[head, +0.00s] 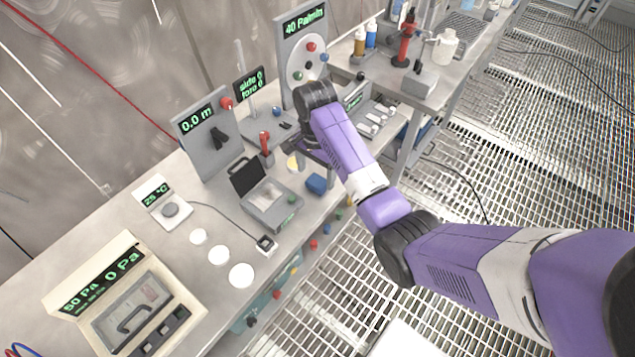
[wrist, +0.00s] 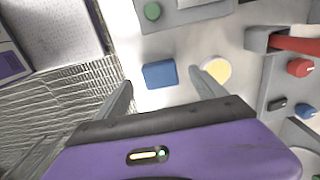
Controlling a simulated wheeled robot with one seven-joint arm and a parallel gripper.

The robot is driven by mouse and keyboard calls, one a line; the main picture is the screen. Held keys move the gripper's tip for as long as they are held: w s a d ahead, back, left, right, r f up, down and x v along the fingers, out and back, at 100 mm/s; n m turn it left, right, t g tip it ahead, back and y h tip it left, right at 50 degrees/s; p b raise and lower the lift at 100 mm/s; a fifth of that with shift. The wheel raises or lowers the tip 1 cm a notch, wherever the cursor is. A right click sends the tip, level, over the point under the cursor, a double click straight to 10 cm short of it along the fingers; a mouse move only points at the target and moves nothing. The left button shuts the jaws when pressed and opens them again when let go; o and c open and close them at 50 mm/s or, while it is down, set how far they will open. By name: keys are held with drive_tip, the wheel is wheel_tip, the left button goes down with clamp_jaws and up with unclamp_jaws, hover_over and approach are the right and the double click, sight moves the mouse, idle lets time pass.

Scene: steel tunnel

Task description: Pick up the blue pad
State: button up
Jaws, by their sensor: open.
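The blue pad (head: 316,184) is a small blue block on the grey bench, right of the open grey case. In the wrist view the blue pad (wrist: 159,74) lies between and beyond my two fingers, apart from both. My gripper (wrist: 160,85) is open and empty, above the bench. In the head view the gripper's fingers are mostly hidden by my purple arm, which reaches over the bench.
A pale yellow disc (wrist: 216,70) lies beside the right finger in the wrist view. A grey holder with a red lever (head: 265,143) and an open grey case (head: 270,203) stand close by. The bench edge drops to a grated floor (head: 330,285).

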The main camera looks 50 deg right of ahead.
sight(317, 182)
drive_tip(key=shift+d+f, duration=0.15)
drive_tip(key=shift+f, duration=1.7)
drive_tip(key=c, duration=1.6)
drive_tip(key=shift+o, duration=0.2)
drive_tip(key=shift+r, duration=0.15)
